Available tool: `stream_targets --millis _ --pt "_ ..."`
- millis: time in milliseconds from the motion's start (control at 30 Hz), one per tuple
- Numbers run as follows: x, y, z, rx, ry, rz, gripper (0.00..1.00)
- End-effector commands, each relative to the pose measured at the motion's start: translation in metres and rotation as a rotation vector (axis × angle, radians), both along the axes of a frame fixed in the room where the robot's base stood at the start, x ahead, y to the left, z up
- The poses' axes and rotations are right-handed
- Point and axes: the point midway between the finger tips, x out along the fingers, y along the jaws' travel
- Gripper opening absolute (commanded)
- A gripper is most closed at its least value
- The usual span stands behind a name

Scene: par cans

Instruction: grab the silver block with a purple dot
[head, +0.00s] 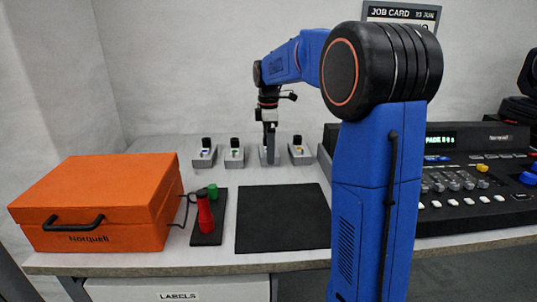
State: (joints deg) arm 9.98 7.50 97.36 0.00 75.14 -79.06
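Several silver-grey blocks with black tops stand in a row at the back of the table. The leftmost block (205,153) has a small blue mark, another (235,153) a green mark and the rightmost (300,152) a yellowish mark. A further block (263,158) stands between the green-marked and yellow-marked ones, mostly hidden behind my gripper; I cannot make out a purple dot on it. My gripper (269,145) points down at this block. Its fingers are too small and overlapped to tell whether they are open, shut or touching it.
An orange case (95,200) stands at the left. A red-handled tool (205,210) and a green piece (213,190) are on a narrow dark mat. A black mat (283,217) lies bare in the middle. A control console (455,180) fills the right side.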

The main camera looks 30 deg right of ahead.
Motion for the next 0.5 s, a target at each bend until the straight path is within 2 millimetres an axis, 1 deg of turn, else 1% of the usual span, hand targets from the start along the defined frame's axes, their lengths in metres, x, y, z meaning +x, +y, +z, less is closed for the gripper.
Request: stream_targets --millis 100,333,367,400,467,500 --pt "-0.0005 0.0001 -0.0082 0.0 0.001 0.0 1.0" --pt "-0.0003 0.0001 -0.0095 0.0 0.0 0.0 1.0" --pt "-0.0002 0.0001 -0.0095 0.0 0.0 0.0 0.98" --pt "-0.0002 0.0001 -0.0094 0.0 0.0 0.0 0.88" --pt "-0.0002 0.0001 -0.0094 0.0 0.0 0.0 0.74" --pt "-0.0002 0.0001 -0.0093 0.0 0.0 0.0 0.64"
